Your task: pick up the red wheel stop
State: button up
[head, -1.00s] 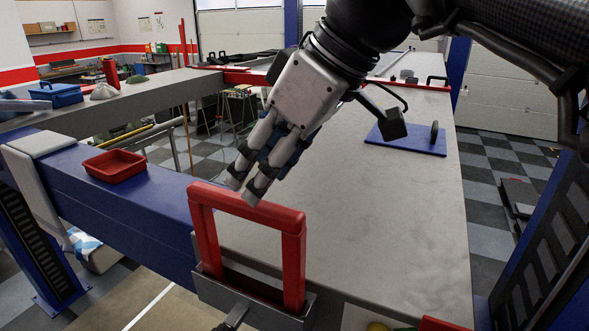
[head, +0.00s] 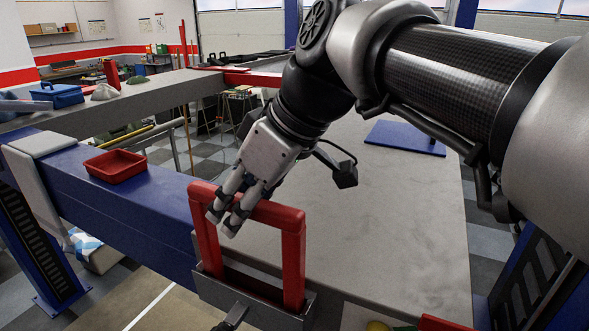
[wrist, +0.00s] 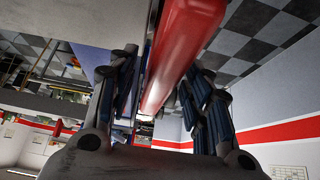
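The red wheel stop (head: 292,262) is an upright red frame with a top bar and two legs, its lower part set in a grey metal holder (head: 250,302) at the near end of the grey bed. My gripper (head: 224,217) is at the left part of the top bar, and its fingers cover some of it. In the wrist view the red bar (wrist: 178,50) runs between the finger pairs of my gripper (wrist: 162,100), with a gap visible on each side. The gripper is open and not closed on the bar.
A blue beam (head: 150,215) with a red tray (head: 115,167) lies to the left. A blue plate (head: 405,138) lies on the grey bed (head: 400,230) at the back right. The bed right of the wheel stop is clear.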

grip_shut()
dwell(0.3)
jog(key=shift+r, duration=0.1)
dwell(0.5)
